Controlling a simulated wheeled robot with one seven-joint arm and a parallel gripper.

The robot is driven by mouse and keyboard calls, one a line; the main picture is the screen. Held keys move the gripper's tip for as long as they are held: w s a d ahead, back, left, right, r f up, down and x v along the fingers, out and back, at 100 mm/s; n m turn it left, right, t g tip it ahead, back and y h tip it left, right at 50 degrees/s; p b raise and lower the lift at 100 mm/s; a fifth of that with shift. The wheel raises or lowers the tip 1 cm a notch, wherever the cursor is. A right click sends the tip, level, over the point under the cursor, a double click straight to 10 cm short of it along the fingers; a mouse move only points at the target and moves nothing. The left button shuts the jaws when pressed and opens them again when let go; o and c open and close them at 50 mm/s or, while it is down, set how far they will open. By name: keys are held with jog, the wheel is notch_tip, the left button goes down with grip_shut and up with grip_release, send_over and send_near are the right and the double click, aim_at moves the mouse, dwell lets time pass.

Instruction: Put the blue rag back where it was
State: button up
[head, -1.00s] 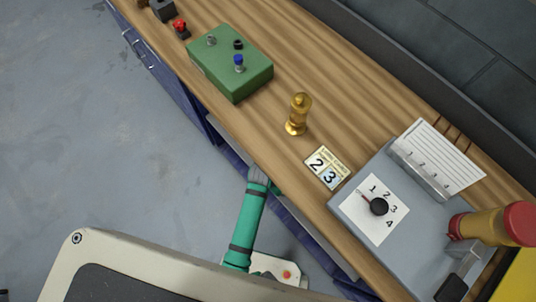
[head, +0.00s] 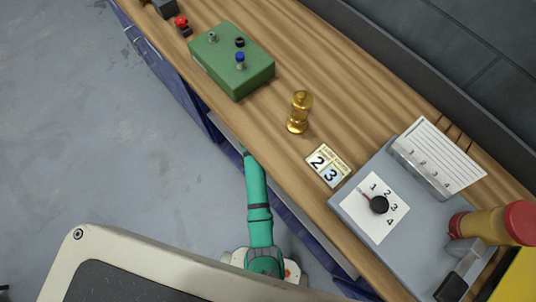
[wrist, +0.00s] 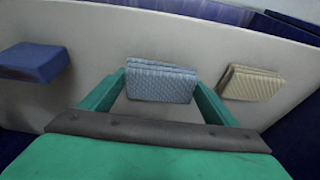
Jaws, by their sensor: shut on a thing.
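The blue rag (wrist: 160,84) is a folded, light blue, quilted cloth in the middle of the wrist view. My gripper (wrist: 160,80) has a green finger at each side of it and is shut on it. The rag is in front of a pale surface (wrist: 100,35); I cannot tell whether it touches that surface. In the head view my green arm reaches in under the front edge of the bench, so my gripper and the rag are hidden there.
A folded beige rag (wrist: 250,83) is to the right of the blue rag, and a dark blue block (wrist: 33,62) is to the left. On the wooden bench (head: 330,100) are a green box (head: 232,70), a brass piece (head: 299,112), a number plate (head: 328,165) and a grey dial unit (head: 410,215).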

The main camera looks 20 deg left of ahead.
jog(key=shift+s+x, duration=0.15)
jog(key=shift+x, duration=0.6)
jog(key=shift+s+x, duration=0.15)
jog(key=shift+x, duration=0.6)
jog(key=shift+a+f, duration=0.15)
jog(key=shift+f, duration=0.05)
jog(key=o, duration=1.1)
jog(key=shift+r, duration=0.1)
jog(key=shift+a+r, duration=0.1)
jog(key=shift+r, duration=0.15)
jog(key=v, duration=0.3)
jog(key=s+a, duration=0.2)
jog(key=s, duration=0.1)
jog(key=s+a, duration=0.2)
jog(key=s, duration=0.1)
jog(key=s+a, duration=0.2)
jog(key=s, duration=0.2)
jog(key=shift+a+f, duration=0.2)
jog(key=shift+a, duration=0.05)
